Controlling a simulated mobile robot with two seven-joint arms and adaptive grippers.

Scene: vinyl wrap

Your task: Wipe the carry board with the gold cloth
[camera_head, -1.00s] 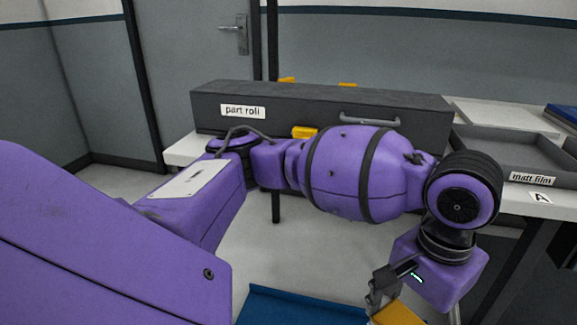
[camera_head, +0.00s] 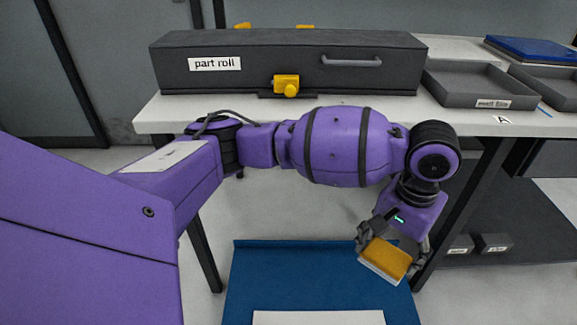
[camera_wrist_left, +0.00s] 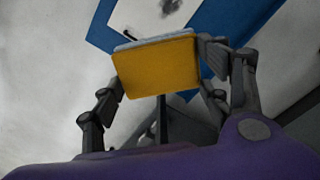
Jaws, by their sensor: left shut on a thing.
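The gold cloth (camera_head: 386,259) is a block-like yellow pad with a pale edge. My left gripper (camera_head: 390,250) is shut on it and holds it over the right part of the blue board. It fills the middle of the left wrist view (camera_wrist_left: 158,68), between the gripper fingers (camera_wrist_left: 160,80). The carry board seems to be the blue board (camera_head: 268,270) with a white panel (camera_head: 320,318), low in the head view and cut off by the lower edge. In the left wrist view the white panel (camera_wrist_left: 125,18) bears a dark smudge. My right gripper is not in view.
A white table (camera_head: 150,115) stands behind my arm. On it are a dark "part roll" case (camera_head: 270,70) with yellow clamps, a grey tray (camera_head: 465,82), and a blue pad (camera_head: 530,48). Small dark boxes (camera_head: 493,242) sit on a low shelf at right.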

